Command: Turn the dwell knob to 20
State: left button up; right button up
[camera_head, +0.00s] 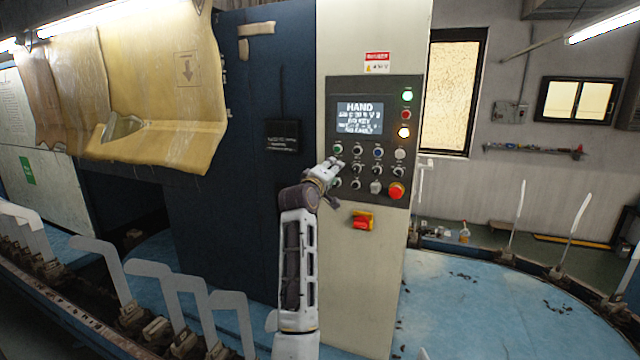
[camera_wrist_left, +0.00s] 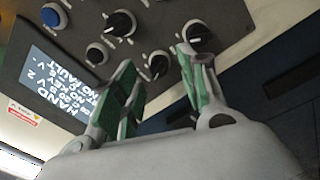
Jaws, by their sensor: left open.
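The control panel (camera_head: 388,100) is a dark plate on a pale cabinet, with a lit display (camera_head: 360,118) reading HAND and rows of knobs and buttons below it. I cannot read which knob is the dwell knob, nor its setting. My left gripper (camera_head: 328,170) is at the left side of the knob rows and hides part of them. In the left wrist view its two green-padded fingers are spread, with a black knob (camera_wrist_left: 157,66) seen in the gap between the tips. Contact cannot be told. Another black knob (camera_wrist_left: 197,35) is by the right fingertip. My right gripper is not in view.
A red mushroom button (camera_head: 396,190) is at the panel's lower right, and a red-and-yellow switch (camera_head: 362,221) is below the panel. A blue round table (camera_head: 470,300) with upright boards stands at right. More white boards (camera_head: 150,275) line the lower left.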

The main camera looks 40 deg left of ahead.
pick_arm(q)
jog(key=v, duration=1)
jog(key=shift+f, duration=0.1)
dwell(0.6)
